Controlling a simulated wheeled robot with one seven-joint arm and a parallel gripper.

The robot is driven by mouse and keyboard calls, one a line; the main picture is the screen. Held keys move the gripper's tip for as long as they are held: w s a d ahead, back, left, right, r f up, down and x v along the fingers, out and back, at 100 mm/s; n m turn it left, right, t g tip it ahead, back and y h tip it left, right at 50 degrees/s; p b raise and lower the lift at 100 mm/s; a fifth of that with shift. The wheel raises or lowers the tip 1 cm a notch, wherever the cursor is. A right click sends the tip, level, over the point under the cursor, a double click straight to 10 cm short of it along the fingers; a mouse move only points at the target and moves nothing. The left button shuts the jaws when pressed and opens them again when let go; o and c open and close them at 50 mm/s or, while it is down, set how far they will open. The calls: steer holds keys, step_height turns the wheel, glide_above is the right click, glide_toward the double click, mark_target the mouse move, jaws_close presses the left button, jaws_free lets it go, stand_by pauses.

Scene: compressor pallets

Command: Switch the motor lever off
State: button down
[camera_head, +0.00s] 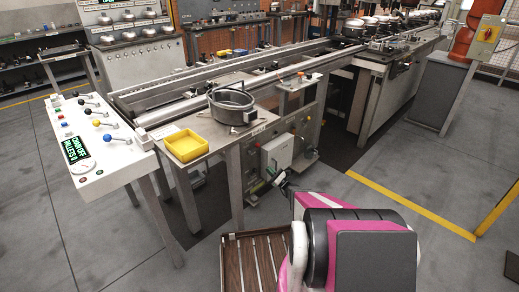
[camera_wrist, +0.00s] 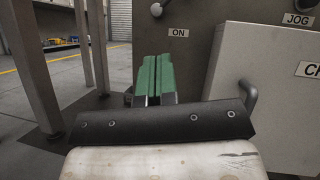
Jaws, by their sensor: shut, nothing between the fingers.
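My gripper (camera_wrist: 154,62) shows two green fingers side by side, closed and empty, pointing at a grey panel (camera_wrist: 190,65). In the head view my gripper (camera_head: 273,174) is low, beside a white box under the conveyor. A JOG label (camera_wrist: 298,19) is at the upper right.
The white box (camera_wrist: 270,90) with a grey handle stands close right of the fingers. Metal legs (camera_wrist: 41,75) stand left. A white control panel (camera_head: 105,150) with several coloured levers is at the left. A yellow tray (camera_head: 186,145) and round metal pot (camera_head: 231,104) are on the bench.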

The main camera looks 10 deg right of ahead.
steer(key=w+a+r+m+t+h, duration=0.1)
steer(key=w+a+r+m+t, duration=0.1)
steer(key=w+a+r, duration=0.2)
steer(key=shift+w+r+t, duration=0.4)
steer(key=shift+w+r, duration=1.5)
steer(key=shift+w, duration=0.25)
steer(key=shift+r+n+g+y, duration=0.35)
steer(key=shift+n+g+y, duration=0.15)
steer(key=shift+n+g, duration=0.5)
steer(key=shift+s+a+r+n+g+y, duration=0.1)
steer(key=shift+r+n+g+y, duration=0.25)
steer(key=shift+n+g, duration=0.65)
steer(key=shift+s+a+r+n+g+y, duration=0.1)
steer(key=shift+a+r+n+g+y, duration=0.3)
steer(key=shift+n, duration=1.15)
steer(key=shift+s+d+r+n+g+y, duration=0.15)
steer(key=shift+n+g+y, duration=0.1)
steer(key=shift+n+g, duration=0.85)
steer(key=shift+w+n, duration=0.1)
steer(key=shift+n, duration=0.15)
